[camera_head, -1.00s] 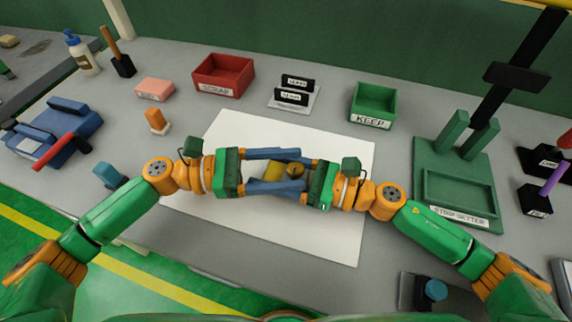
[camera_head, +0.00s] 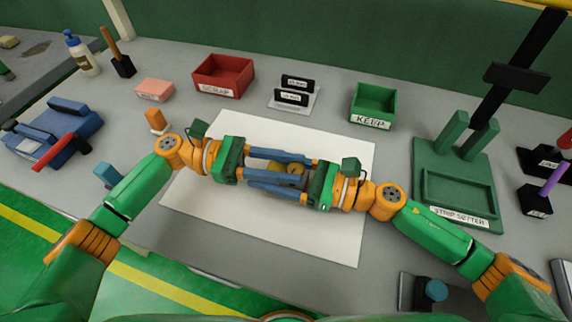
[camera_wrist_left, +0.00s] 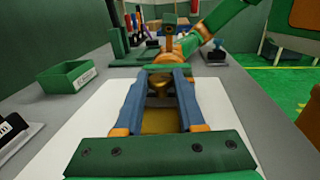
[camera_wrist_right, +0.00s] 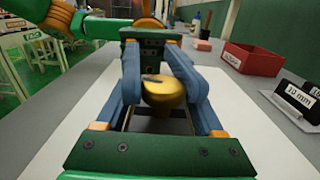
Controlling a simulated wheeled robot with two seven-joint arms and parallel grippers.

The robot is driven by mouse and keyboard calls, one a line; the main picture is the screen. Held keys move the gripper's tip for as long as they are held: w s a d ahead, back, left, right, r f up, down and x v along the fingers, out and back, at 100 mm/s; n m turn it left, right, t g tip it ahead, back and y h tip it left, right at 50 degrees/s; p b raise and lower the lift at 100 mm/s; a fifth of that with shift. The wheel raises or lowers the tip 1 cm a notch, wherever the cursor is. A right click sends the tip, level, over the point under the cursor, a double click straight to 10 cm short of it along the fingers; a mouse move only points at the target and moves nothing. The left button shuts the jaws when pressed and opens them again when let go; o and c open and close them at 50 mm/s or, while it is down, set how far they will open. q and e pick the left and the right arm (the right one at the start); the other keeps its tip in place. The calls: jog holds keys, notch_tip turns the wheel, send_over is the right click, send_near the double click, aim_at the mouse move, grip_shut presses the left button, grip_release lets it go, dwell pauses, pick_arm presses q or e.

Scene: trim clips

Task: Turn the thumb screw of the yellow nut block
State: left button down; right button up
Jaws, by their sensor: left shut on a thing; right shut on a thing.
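The yellow nut block (camera_head: 277,166) is mostly hidden between the blue fingers of both grippers, over the white mat. It also shows low between the fingers in the left wrist view (camera_wrist_left: 158,122). Its brass thumb screw (camera_wrist_right: 164,93) is a round knob with a dark slot, between the fingers in the right wrist view. My left gripper (camera_head: 288,172), coming from the left, is shut on the block. My right gripper (camera_head: 268,174), coming from the right, is shut on the thumb screw. The two grippers face each other with fingers overlapping, which hides the exact contacts.
The white mat (camera_head: 330,235) is otherwise clear. Behind it are a red SCRAP bin (camera_head: 223,78), black label stands (camera_head: 292,96) and a green KEEP bin (camera_head: 373,108). A green strip setter (camera_head: 458,190) stands right, a blue device with a red handle (camera_head: 55,135) left.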

pick_arm(q)
jog(key=shift+w+m+g+y, duration=0.3)
jog(key=shift+m+g, duration=0.35)
jog(key=shift+g, duration=0.2)
jog(key=shift+w+m+g+y, duration=0.2)
jog(key=shift+m+g+y, duration=0.1)
jog(key=shift+m+g, duration=0.45)
jog(key=shift+g, duration=0.4)
jog(key=shift+s+d+m+g+y, duration=0.1)
jog(key=shift+s+m+g+y, duration=0.2)
jog(key=shift+g, duration=0.2)
jog(key=c, duration=0.5)
grip_release()
notch_tip(320, 180, up, 10)
